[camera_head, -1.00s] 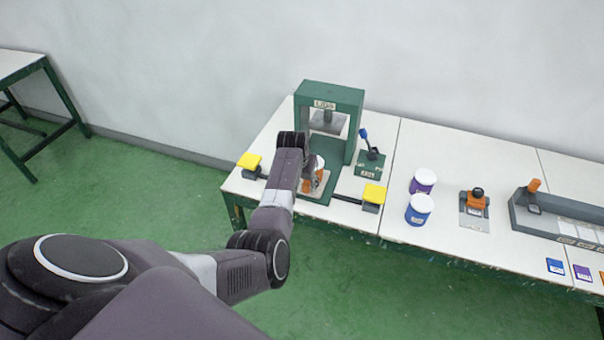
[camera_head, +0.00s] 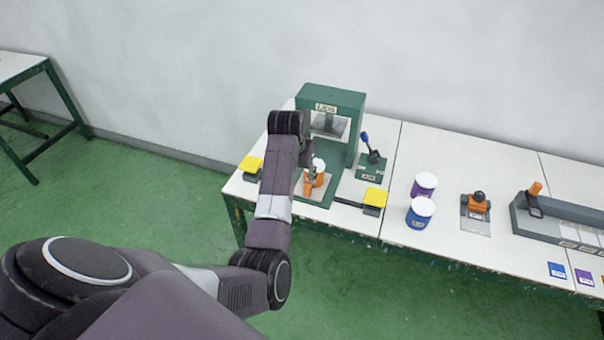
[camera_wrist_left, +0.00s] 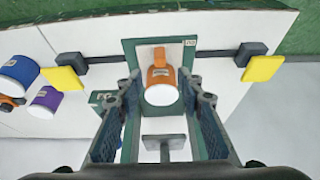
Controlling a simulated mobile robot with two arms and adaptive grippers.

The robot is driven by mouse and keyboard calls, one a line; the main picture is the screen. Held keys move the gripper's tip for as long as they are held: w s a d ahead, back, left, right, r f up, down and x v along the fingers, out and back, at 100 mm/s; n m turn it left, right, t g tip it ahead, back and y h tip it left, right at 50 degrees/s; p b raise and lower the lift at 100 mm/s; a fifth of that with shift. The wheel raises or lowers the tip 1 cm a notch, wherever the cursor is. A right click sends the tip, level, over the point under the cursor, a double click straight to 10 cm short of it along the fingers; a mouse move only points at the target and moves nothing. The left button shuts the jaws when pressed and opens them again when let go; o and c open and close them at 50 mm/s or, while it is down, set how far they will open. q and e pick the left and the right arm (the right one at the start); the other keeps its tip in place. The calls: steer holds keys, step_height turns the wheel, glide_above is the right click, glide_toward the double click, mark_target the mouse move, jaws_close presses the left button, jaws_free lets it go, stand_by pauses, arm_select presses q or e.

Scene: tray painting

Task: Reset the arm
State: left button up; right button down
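My left gripper (camera_wrist_left: 160,80) is open in the left wrist view, its two fingers spread wide with nothing between the pads. In the head view my left wrist hides most of it. An orange cup-like piece with a white top (camera_head: 318,172) stands on the plate of the green press (camera_head: 332,97). The same orange piece (camera_wrist_left: 161,82) shows in the left wrist view beyond the fingertips, apart from them as far as I can tell. My right gripper is in neither view.
Two yellow pads (camera_head: 251,164) (camera_head: 374,196) flank the press. A small lever device with a blue knob (camera_head: 372,155) stands right of it.

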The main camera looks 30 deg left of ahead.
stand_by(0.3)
arm_select(q)
steer(key=s+d+f+m+y, duration=0.1)
steer(key=s+d+f, duration=0.15)
steer(key=s, duration=0.45)
steer(key=s+d+f+m, duration=0.1)
steer(key=s+f, duration=0.2)
steer(key=s, duration=0.4)
steer(key=s+d+m+h, duration=0.1)
steer(key=s+d, duration=0.6)
steer(key=s, duration=0.3)
steer(key=s+d+m+h, duration=0.1)
steer(key=s+d+m, duration=0.1)
steer(key=s+d, duration=0.65)
step_height(320, 180, down, 26)
steer(key=s+a+g+b, duration=0.1)
steer(key=s+g+b, duration=0.1)
steer(key=s, duration=0.1)
steer(key=s+a+f+b, duration=0.1)
steer(key=s+f, duration=0.8)
steer(key=s+a+f+g, duration=0.1)
steer(key=s+a+f, duration=0.1)
steer(key=s+f, duration=0.6)
step_height(320, 180, down, 2)
steer(key=shift+s+a+f+b, duration=0.25)
steer(key=shift+s+a+b, duration=0.05)
steer(key=shift+s+b, duration=0.1)
